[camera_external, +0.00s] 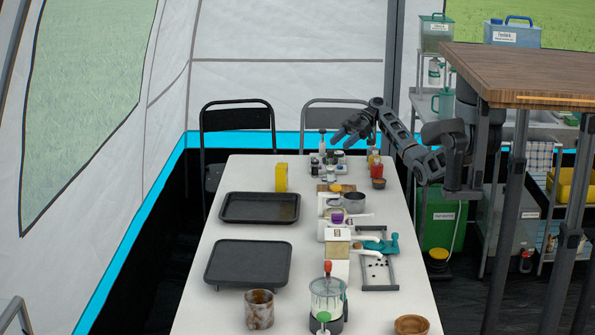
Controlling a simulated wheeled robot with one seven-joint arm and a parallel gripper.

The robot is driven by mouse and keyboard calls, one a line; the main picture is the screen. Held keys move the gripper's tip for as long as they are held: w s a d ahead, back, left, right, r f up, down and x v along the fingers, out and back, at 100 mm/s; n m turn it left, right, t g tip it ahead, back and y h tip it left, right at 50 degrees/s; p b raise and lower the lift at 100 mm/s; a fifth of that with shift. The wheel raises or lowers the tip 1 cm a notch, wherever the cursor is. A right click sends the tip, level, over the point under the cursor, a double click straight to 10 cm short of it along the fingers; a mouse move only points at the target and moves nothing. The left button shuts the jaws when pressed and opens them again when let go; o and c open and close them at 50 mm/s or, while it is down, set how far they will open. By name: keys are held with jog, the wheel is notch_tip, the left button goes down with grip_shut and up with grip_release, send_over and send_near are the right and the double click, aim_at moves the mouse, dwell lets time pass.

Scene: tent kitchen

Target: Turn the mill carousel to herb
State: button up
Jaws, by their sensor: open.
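The mill carousel (316,168) stands near the far end of the white table. It holds several small mills with dark, white and clear parts, and a slim post rises from it. Labels on the mills are too small to read, so I cannot tell which one is herb or which way the carousel faces. My gripper (338,141) is open and empty, reaching in from the right with its fingers pointing left. It appears just above the carousel's right part; whether it touches a mill cannot be told from this view.
Two dark trays (259,207) lie on the table's left side. Grinders and a metal cup (354,203) crowd the table nearer the camera.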

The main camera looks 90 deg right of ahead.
aim_at(330, 151)
jog(key=x, duration=0.6)
jog(key=shift+w+a+f, duration=0.1)
jog(key=shift+w+a, duration=0.1)
jog(key=shift+w, duration=0.05)
jog(key=shift+c, duration=0.4)
jog(key=c, duration=0.9)
